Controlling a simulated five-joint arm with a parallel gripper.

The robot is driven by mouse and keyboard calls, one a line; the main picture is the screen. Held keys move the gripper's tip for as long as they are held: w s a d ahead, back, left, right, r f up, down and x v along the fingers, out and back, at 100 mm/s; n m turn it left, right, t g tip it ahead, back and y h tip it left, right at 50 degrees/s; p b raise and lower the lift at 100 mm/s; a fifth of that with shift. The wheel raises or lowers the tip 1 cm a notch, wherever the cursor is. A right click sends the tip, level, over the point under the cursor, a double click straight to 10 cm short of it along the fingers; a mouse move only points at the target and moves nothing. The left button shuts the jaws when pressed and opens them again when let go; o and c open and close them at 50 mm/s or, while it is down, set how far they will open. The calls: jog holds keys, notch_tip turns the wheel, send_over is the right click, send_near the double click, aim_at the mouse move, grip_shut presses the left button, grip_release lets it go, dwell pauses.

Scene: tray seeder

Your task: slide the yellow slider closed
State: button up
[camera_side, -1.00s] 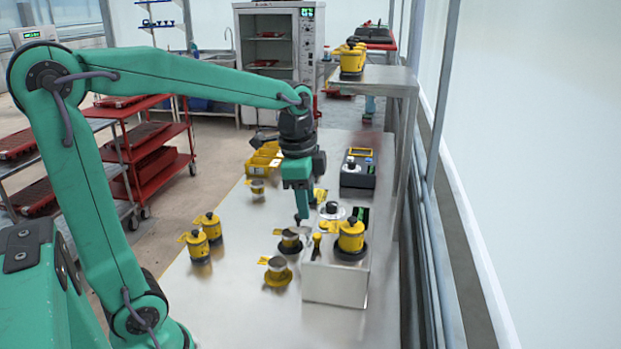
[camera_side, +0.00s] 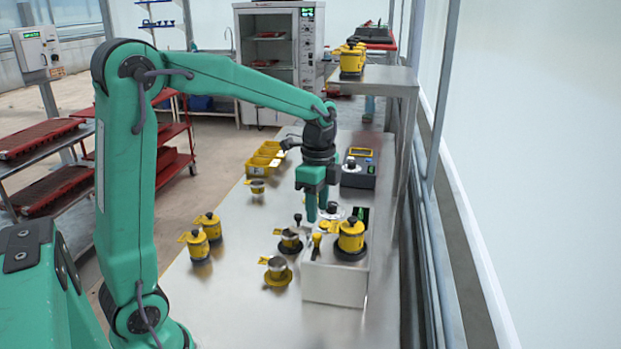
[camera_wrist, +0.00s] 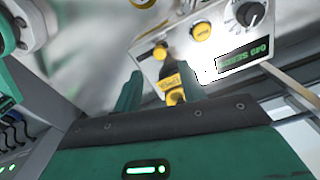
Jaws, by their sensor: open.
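The metal seeder box (camera_side: 335,282) stands at the right of the bench, with a yellow-topped pot (camera_side: 351,236) on it. A small upright yellow piece (camera_side: 316,241) shows at its left edge; I cannot tell whether this is the slider. My gripper (camera_side: 316,208) points down, open, just behind the box's left rear in the side view. In the wrist view, a yellow piece (camera_wrist: 173,88) that looks like the slider shows between and beyond the fingertips of my gripper (camera_wrist: 159,78). I cannot tell whether they touch it. Its lower part is hidden by my gripper.
In the wrist view, the box's panel has a yellow button (camera_wrist: 201,32), a dark dial (camera_wrist: 250,14) and a green display (camera_wrist: 243,60). A yellow-screened instrument (camera_side: 358,170) sits behind. The bench's front left is clear.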

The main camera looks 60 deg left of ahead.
aim_at(317, 235)
jog(key=shift+f, duration=3.1)
grip_shut()
